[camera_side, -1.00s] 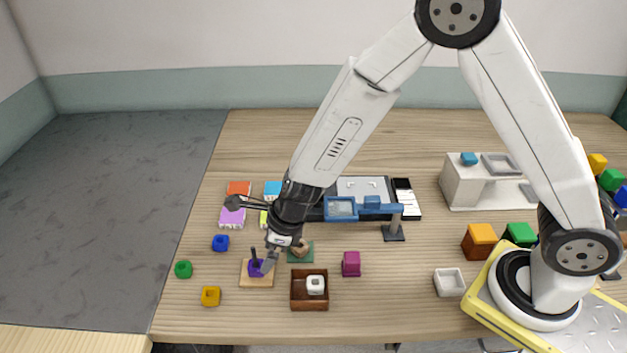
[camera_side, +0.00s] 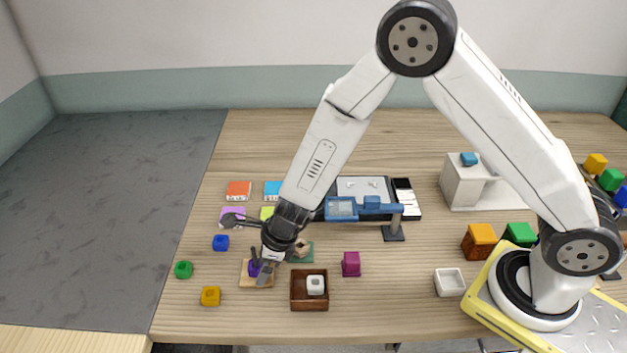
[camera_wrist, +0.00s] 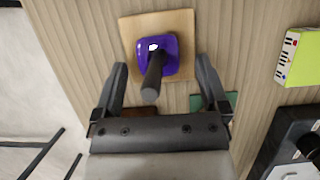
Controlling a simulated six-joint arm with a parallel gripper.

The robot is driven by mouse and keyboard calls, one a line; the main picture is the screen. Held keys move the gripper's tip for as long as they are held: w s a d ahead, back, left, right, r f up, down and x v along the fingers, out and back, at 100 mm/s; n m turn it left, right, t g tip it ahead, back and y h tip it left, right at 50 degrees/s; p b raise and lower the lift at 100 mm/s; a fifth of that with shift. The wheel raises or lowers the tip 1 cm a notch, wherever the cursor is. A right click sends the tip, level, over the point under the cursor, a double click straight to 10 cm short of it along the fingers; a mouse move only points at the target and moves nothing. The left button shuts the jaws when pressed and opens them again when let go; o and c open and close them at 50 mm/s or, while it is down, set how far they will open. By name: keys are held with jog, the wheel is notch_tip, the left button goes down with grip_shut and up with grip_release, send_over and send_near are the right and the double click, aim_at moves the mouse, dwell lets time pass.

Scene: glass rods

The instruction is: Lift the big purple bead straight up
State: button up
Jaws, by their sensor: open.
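The big purple bead (camera_wrist: 157,47) sits around a dark upright rod (camera_wrist: 152,78) on a square wooden base (camera_wrist: 184,24). In the side view the purple bead (camera_side: 253,269) shows partly behind my gripper, on its wooden base (camera_side: 248,281). My gripper (camera_wrist: 161,68) is open, with one finger on each side of the rod in the wrist view. The bead lies just beyond the fingertips there, and nothing is held. In the side view my gripper (camera_side: 261,270) points down at the bead. Whether the fingers touch the bead cannot be told.
A brown box (camera_side: 297,301) with a white bead (camera_side: 315,285) stands right of the base. A green mat (camera_side: 303,257) is close behind it.

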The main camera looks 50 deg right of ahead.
jog(key=shift+c, duration=0.2)
grip_shut()
jog(key=shift+r, duration=0.2)
dwell(0.4)
notch_tip(320, 180, up, 10)
jog(key=shift+f, duration=0.15)
dwell(0.9)
dwell(0.5)
